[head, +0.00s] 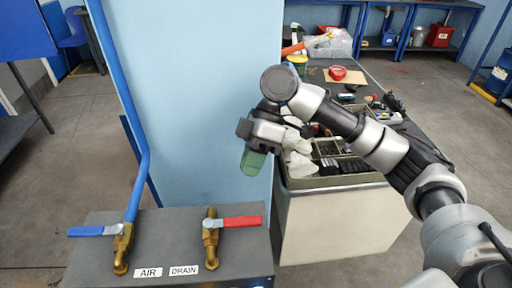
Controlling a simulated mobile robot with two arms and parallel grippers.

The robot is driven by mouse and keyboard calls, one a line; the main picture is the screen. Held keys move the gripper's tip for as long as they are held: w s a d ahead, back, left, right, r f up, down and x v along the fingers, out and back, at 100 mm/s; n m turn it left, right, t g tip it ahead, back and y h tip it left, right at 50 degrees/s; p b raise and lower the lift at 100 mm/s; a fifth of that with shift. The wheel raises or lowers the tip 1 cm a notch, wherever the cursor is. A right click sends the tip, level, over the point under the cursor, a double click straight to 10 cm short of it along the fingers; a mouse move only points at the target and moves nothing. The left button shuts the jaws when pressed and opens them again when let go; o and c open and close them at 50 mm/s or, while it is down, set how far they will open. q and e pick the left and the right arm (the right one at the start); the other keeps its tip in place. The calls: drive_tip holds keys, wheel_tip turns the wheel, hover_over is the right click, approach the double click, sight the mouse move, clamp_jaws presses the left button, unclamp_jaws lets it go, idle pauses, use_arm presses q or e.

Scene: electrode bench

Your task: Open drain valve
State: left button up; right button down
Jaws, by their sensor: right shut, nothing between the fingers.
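The drain valve (211,239) is a brass fitting with a red lever handle (241,222) pointing right, above a white DRAIN label (184,270). It stands on a dark grey bench top (165,225). Beside it on the left is the air valve (122,248) with a blue handle (94,231) pointing left and an AIR label (148,272). My right gripper (253,161) is in the air, above the red handle and apart from it. It is shut and empty, with greenish fingertips pointing down. My left gripper is not in view.
A blue pipe (133,120) rises from the air valve, in front of a light blue column (200,90). On the right a bench (340,222) carries a compartment tray (340,181), red tape (337,73) and tools. Open floor (60,150) lies at the left.

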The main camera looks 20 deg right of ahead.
sight(232, 223)
drive_tip(key=x, duration=0.3)
drive_tip(key=shift+s+a+f+p, duration=0.2)
drive_tip(key=shift+s+f+p, duration=0.05)
drive_tip(key=shift+s+p, duration=0.1)
drive_tip(key=s, duration=0.1)
drive_tip(key=s+a+p, duration=0.1)
drive_tip(key=s, duration=0.1)
drive_tip(key=shift+a+f, duration=0.1)
drive_tip(key=shift+f, duration=0.15)
drive_tip(key=shift+s+p, duration=0.35)
drive_tip(key=shift+s, duration=0.1)
drive_tip(key=shift+a+f, duration=0.1)
